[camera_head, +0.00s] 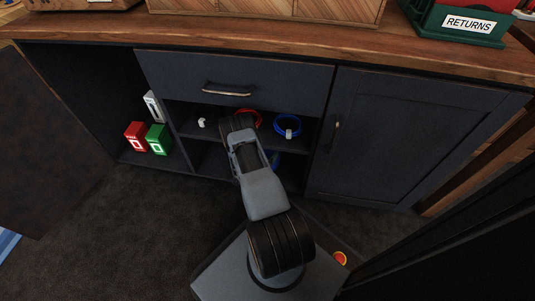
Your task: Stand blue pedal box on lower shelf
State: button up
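A small patch of blue (275,160) shows low in the middle bay of the dark cabinet, just right of my arm. My arm hides most of it, so I cannot tell if it is the blue pedal box or whether it is held. A red box (136,137) and a green box (158,139) stand side by side on the lower shelf (145,164) of the open left bay. My arm reaches up in front of the middle bay. My gripper and its fingers are hidden behind the arm.
A white box (153,105) leans at the left bay's divider. The middle shelf holds a blue coil (287,127), a red coil (249,117) and a small white item (202,122). The left door (50,145) is open; the right door (385,135) and drawer (235,75) are shut.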

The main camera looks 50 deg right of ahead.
jog(key=o, duration=1.5)
jog(key=shift+f, duration=0.1)
jog(key=shift+o, duration=0.2)
jog(key=shift+r, duration=0.2)
jog(key=s+a+p, duration=0.2)
jog(key=a+p, duration=0.1)
jog(key=a, duration=0.9)
jog(key=shift+p, duration=0.35)
jog(key=shift+d+f, duration=0.1)
